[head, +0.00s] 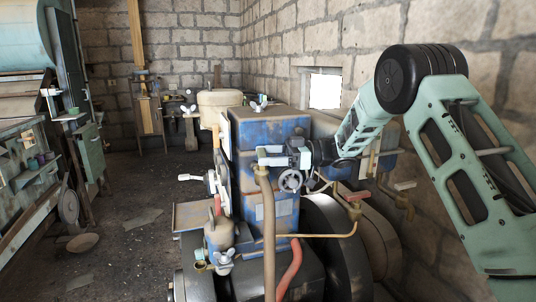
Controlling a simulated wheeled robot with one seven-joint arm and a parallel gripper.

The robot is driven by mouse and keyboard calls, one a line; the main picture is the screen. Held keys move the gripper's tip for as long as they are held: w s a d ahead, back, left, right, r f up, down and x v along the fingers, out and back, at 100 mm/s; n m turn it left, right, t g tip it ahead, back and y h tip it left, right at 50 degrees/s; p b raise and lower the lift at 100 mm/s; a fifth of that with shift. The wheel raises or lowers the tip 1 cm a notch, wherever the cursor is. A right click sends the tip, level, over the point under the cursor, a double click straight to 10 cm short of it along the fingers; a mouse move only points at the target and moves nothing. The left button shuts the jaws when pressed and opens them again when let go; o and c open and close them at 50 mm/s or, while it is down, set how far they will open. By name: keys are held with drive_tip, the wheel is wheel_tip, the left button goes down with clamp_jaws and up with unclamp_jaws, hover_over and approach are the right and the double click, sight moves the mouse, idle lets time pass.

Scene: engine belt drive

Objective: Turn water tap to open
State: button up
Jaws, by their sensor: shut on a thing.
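My gripper (268,156) reaches in from the right with its fingers pointing left. It is shut at the top of a brown upright pipe (264,205), in front of the blue engine block (272,131). The water tap seems to be at this pipe top, between the fingers; they hide most of it, and I cannot tell how far its handle is turned. A small grey handwheel (290,180) shows just below my gripper.
A red-handled valve (355,197) on a brass pipe stands right of the engine. A red hose (289,268) and large dark wheels (340,245) lie below. A stone wall (330,35) is close behind on the right. Open floor (135,240) lies left.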

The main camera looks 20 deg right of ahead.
drive_tip(key=shift+a+n+g, duration=0.1)
drive_tip(key=shift+n+g, duration=0.5)
drive_tip(key=shift+g, duration=0.4)
drive_tip(key=o, duration=1)
drive_tip(key=shift+s+d+b, duration=0.2)
drive_tip(key=shift+d+b, duration=0.4)
drive_tip(key=shift+d, duration=1.25)
drive_tip(key=shift+s+d+b, duration=0.2)
drive_tip(key=shift+d+b, duration=0.35)
drive_tip(key=shift+d, duration=1.3)
drive_tip(key=shift+c, duration=0.4)
